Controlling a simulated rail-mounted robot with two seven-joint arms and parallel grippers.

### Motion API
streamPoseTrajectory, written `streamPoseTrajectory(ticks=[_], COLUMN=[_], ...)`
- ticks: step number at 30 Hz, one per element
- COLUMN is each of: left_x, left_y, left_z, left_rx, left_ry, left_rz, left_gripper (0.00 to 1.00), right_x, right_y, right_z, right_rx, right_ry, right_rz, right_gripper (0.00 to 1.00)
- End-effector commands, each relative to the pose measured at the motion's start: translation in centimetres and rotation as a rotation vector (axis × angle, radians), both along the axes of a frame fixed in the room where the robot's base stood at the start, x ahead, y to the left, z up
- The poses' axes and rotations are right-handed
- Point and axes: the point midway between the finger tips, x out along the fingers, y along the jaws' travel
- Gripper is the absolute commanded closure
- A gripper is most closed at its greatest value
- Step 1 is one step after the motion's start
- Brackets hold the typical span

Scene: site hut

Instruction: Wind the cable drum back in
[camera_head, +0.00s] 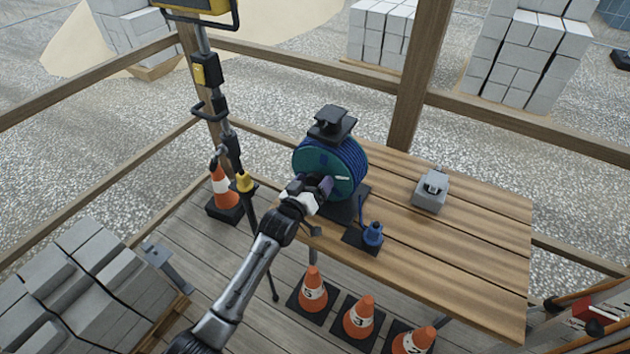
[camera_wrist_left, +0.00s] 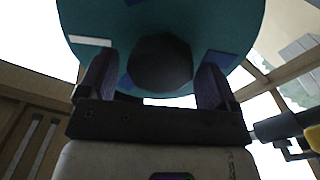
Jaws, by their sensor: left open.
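The cable drum (camera_head: 322,168) stands upright on a black base on the wooden table, with a teal face and blue cable around its rim. A black bracket-like part (camera_head: 332,122) sits on top. My left gripper (camera_head: 320,187) is at the front of the drum's face. In the left wrist view, its open fingers (camera_wrist_left: 155,85) stand either side of a dark round knob (camera_wrist_left: 160,62) in front of the teal face (camera_wrist_left: 225,25); I cannot tell whether they touch it. A blue plug-like piece (camera_head: 373,234) stands on a black plate right of the gripper. My right gripper is not in view.
A grey box (camera_head: 430,193) sits on the wooden table (camera_head: 475,235), whose right part is otherwise clear. A lamp stand (camera_head: 222,130) rises left of the drum. Several orange cones (camera_head: 313,287) stand below the table's front edge. Grey blocks (camera_head: 75,285) are stacked at lower left.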

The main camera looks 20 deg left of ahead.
Motion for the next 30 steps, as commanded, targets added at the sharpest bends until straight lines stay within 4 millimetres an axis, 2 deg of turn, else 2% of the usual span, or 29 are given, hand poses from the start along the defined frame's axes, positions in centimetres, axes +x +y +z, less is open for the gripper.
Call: streamPoseTrajectory(ticks=[6,15,30], left_x=[0.87,0.91,0.9], left_y=[-0.15,-0.17,-0.16], left_z=[0.02,0.01,0.0], left_rx=[0.0,0.0,0.0], left_ry=[0.0,0.0,0.0], left_rz=[0.0,0.0,0.0], left_gripper=[0.16,0.17,0.65], right_x=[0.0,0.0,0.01], right_y=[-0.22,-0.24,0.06], right_z=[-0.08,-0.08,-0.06], right_rx=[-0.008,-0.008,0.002], right_ry=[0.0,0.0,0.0], right_rz=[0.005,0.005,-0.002], right_gripper=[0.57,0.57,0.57])
